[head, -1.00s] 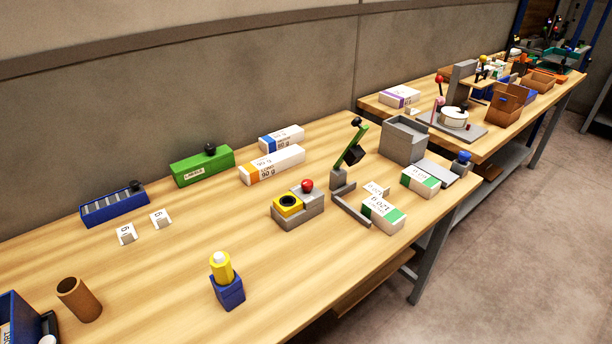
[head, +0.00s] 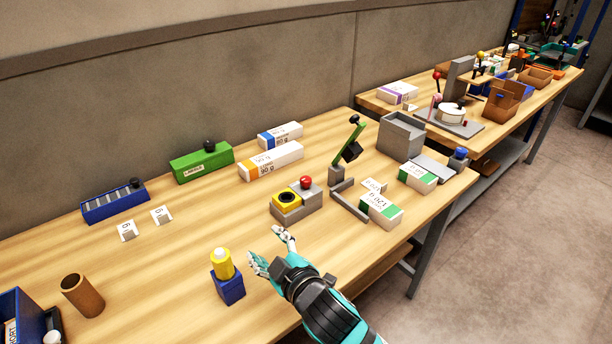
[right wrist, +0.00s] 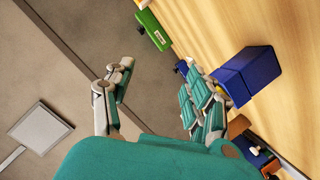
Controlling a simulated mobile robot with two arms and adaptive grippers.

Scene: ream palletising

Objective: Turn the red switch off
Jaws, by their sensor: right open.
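A red mushroom-shaped knob (head: 306,182) sits on a grey block beside a yellow unit with a dark round centre (head: 287,199), near the middle of the table in the head view. My right gripper (head: 267,248) is open and empty, in front of and below that block in the picture, apart from it. Its teal and white fingers point up and left, near the blue stand. In the right wrist view the open fingers (right wrist: 155,85) show with nothing between them, and the knob is not visible there. My left gripper is not in view.
A blue stand with a yellow piece (head: 228,285) is left of my right gripper. A green-armed lever stand (head: 348,155) and white-green reams (head: 381,211) are right of the knob. A brown cup (head: 82,296) stands at lower left. Bare tabletop lies left of the block.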

